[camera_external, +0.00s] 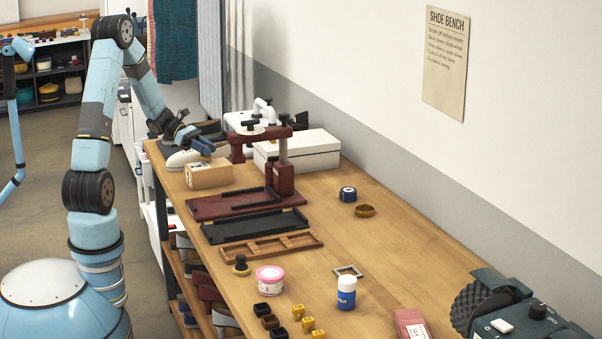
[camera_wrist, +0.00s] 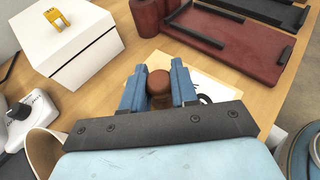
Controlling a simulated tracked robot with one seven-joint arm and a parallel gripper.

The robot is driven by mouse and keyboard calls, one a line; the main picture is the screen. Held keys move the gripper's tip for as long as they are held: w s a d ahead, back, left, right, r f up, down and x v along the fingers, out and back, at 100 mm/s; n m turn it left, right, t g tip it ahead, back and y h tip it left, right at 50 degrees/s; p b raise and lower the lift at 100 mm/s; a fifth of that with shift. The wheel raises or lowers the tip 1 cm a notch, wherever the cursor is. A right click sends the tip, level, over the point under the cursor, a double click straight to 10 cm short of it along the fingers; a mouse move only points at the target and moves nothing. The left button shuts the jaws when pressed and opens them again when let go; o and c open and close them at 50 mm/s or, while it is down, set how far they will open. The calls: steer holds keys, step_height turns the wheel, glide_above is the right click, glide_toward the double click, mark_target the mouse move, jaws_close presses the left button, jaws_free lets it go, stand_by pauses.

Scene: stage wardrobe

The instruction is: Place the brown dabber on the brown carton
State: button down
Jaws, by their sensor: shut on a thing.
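My gripper (camera_wrist: 158,78) is shut on the brown dabber (camera_wrist: 158,84), whose rounded brown top shows between the blue fingers in the wrist view. The dabber cannot be made out in the external view.
A white box (camera_external: 297,151) and a dark red press (camera_external: 280,170) stand right of the carton. Dark red (camera_external: 245,202) and black (camera_external: 255,225) trays lie nearer the camera. A white shoe (camera_external: 184,159) is left of the carton.

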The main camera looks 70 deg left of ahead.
steer(key=shift+f, duration=0.4)
steer(key=c, duration=0.9)
jaws_free()
steer(key=shift+o, duration=0.2)
steer(key=v, duration=1.2)
